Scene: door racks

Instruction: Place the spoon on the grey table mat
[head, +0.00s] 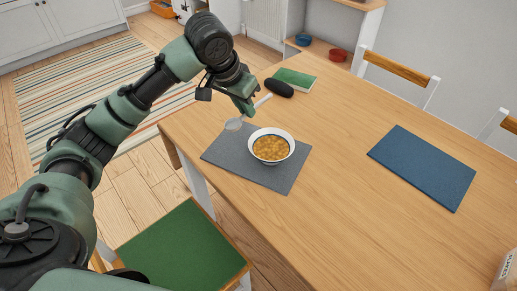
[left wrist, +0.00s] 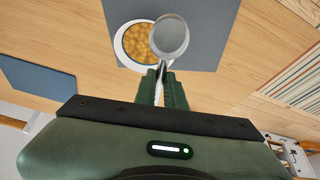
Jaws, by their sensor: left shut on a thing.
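A metal spoon (head: 234,125) is held by its handle in my left gripper (head: 250,108), with its round bowl hanging over the upper left part of the grey table mat (head: 283,179). In the left wrist view the spoon (left wrist: 170,36) points away from the shut fingers (left wrist: 162,78) and overlaps the edge of the soup bowl. The grey mat (left wrist: 208,50) lies flat on the wooden table. I cannot tell whether the spoon touches the mat. My right gripper is not in view.
A white bowl (head: 271,147) of orange-brown food stands on the grey mat. A black object (head: 279,88) and a green book (head: 295,79) lie behind the gripper. A blue mat (head: 422,166) lies to the right. A green-seated chair (head: 183,248) is at the table's near side.

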